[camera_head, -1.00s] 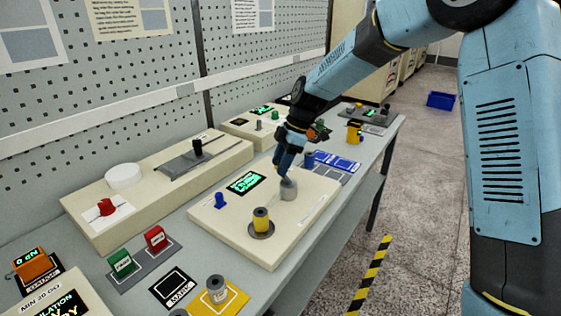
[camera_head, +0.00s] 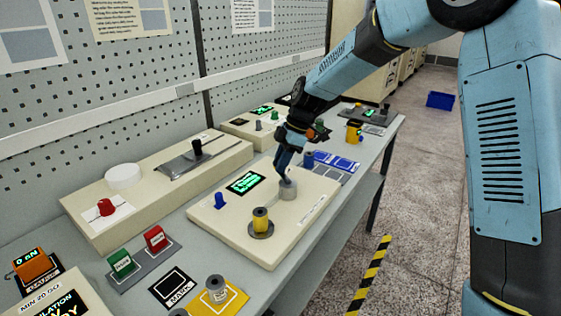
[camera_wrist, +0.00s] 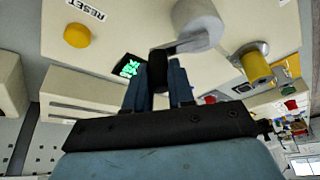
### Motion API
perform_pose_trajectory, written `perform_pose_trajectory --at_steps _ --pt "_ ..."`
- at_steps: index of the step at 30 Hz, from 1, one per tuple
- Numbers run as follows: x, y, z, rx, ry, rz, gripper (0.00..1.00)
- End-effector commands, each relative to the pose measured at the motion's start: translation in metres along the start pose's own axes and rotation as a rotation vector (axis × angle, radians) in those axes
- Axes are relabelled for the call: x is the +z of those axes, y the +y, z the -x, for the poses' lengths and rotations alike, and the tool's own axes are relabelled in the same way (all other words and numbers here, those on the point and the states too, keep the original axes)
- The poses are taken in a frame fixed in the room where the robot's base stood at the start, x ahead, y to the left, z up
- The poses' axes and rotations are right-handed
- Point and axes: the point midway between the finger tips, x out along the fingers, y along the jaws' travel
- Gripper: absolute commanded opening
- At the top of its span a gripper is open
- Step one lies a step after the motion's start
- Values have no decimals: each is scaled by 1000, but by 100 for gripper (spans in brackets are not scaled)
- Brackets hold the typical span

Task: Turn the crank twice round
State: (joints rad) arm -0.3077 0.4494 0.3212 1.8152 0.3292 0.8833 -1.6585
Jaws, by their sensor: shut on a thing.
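The crank stands on the cream winding box (camera_head: 240,232). Its hub is a pale grey cylinder (camera_head: 288,191), which shows large at the top of the wrist view (camera_wrist: 197,22). A short dark crank arm (camera_wrist: 178,46) runs from the hub to between my fingers. A yellow spool (camera_head: 261,220) stands on a dark disc on the box. A green-lit display (camera_head: 246,183) is behind the hub, its text too small to read.
A blue knob (camera_head: 220,200) stands at the box's left end. A longer cream unit (camera_head: 155,200) with a red knob (camera_head: 105,207) lies behind it. Green and red blocks (camera_head: 155,238), and a grey spool (camera_head: 216,288), are at the front left.

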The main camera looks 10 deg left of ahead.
Motion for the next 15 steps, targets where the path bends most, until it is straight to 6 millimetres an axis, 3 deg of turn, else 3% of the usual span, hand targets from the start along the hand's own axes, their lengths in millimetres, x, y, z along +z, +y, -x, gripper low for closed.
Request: perform_pose_trajectory --at_steps 15 --pt "16 3 10 139 4 -305 0"
